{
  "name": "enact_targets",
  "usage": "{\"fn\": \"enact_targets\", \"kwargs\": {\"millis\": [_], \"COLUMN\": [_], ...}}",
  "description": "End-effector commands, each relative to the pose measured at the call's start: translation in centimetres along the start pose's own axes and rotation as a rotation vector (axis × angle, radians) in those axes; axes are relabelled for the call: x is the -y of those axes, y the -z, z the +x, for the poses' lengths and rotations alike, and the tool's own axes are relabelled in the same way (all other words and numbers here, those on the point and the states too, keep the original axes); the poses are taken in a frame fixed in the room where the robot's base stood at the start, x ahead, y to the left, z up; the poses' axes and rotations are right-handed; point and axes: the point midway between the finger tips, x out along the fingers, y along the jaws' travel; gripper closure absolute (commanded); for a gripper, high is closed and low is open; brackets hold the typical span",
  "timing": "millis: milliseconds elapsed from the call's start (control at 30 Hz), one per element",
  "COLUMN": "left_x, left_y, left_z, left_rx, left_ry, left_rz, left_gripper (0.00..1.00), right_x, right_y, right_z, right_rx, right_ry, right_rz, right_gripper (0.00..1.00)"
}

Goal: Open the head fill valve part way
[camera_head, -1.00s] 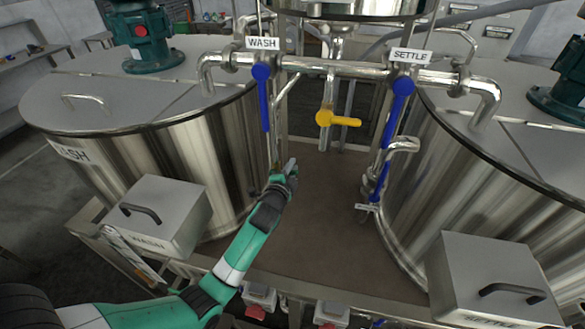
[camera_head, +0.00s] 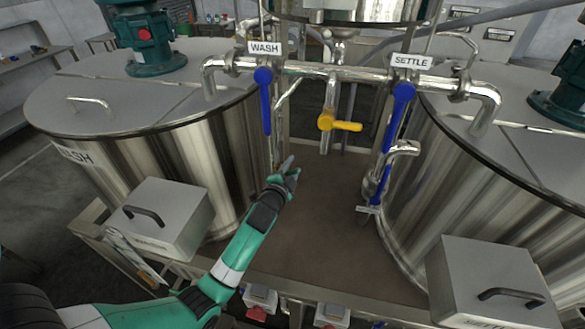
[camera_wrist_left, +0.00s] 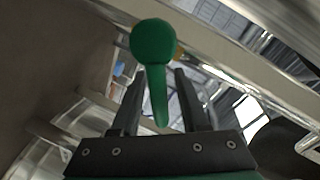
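A green lever with a round end (camera_wrist_left: 153,60) shows in the left wrist view, in front of and between the fingers of my left gripper (camera_wrist_left: 160,100). The fingers stand apart, and I see no clear contact with the lever. In the head view my left gripper (camera_head: 289,168) is between the tanks, below the pipe; the green lever cannot be made out there. A yellow valve handle (camera_head: 345,126) points right under the middle of the pipe. Blue handles hang below the WASH sign (camera_head: 266,110) and SETTLE sign (camera_head: 398,115). No readable label marks a head fill valve. My right gripper is not in view.
A steel tank stands at the left (camera_head: 160,150) and another at the right (camera_head: 480,190). A horizontal pipe (camera_head: 310,70) runs between them. Grey boxes with black handles stand in front, at left (camera_head: 185,215) and right (camera_head: 490,265). The brown deck (camera_head: 320,215) between the tanks is mostly clear.

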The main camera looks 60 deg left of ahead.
Motion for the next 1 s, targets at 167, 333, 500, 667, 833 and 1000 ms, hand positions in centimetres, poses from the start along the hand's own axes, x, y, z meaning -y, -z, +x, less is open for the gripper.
{"fn": "enact_targets", "kwargs": {"millis": [167, 333, 500, 667, 833, 1000], "left_x": [0.0, 0.0, 0.0, 0.0, -0.1, 0.0], "left_y": [0.0, 0.0, 0.1, 0.1, 0.1, 0.0], "left_z": [0.0, -0.2, -2.3, -6.2, -9.8, -11.5], "left_rx": [0.0, 0.0, -0.001, -0.001, -0.002, 0.0], "left_ry": [0.0, -0.001, -0.001, -0.002, -0.002, 0.0], "left_rz": [0.0, 0.001, 0.001, 0.001, 0.001, 0.001], "left_gripper": [0.5, 0.5, 0.5, 0.5, 0.5, 0.5], "right_x": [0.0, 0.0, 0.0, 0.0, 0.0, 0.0], "right_y": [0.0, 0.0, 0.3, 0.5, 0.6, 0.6], "right_z": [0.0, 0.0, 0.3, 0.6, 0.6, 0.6], "right_rx": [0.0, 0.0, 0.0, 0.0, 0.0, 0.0], "right_ry": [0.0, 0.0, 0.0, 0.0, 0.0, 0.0], "right_rz": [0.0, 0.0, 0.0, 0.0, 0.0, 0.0], "right_gripper": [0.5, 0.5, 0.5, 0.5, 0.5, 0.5]}}
